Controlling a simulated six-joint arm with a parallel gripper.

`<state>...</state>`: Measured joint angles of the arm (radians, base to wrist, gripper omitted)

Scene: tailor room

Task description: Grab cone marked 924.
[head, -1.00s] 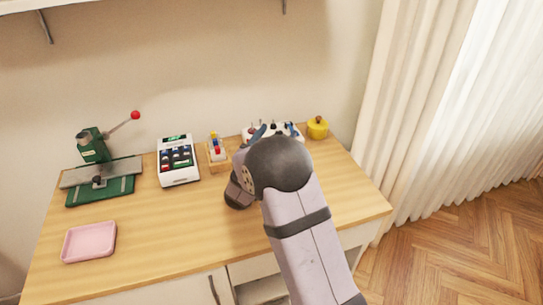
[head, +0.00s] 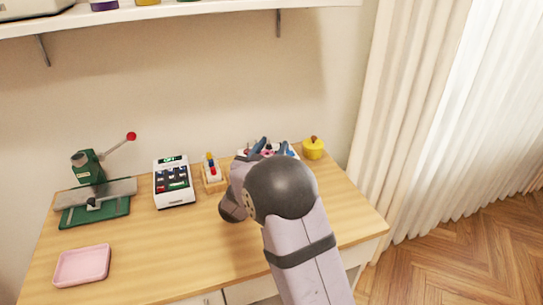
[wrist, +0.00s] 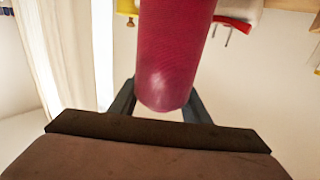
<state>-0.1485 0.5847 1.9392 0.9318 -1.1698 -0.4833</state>
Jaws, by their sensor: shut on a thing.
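A crimson thread cone (wrist: 175,55) fills the upper middle of the wrist view. My gripper (wrist: 160,98) is shut on it, with one dark finger on each side. No number is readable on the part of the cone that shows. In the head view my arm and wrist hide most of the gripper and the held cone. A white rack (head: 242,153) at the back right of the table is partly hidden behind my wrist.
On the wooden table (head: 150,250) stand a green press (head: 95,190), a card terminal (head: 173,182), a small wooden holder (head: 213,178), a pink tray (head: 82,265) and a yellow pot (head: 313,148). A shelf (head: 180,14) hangs above. The table's front middle is clear.

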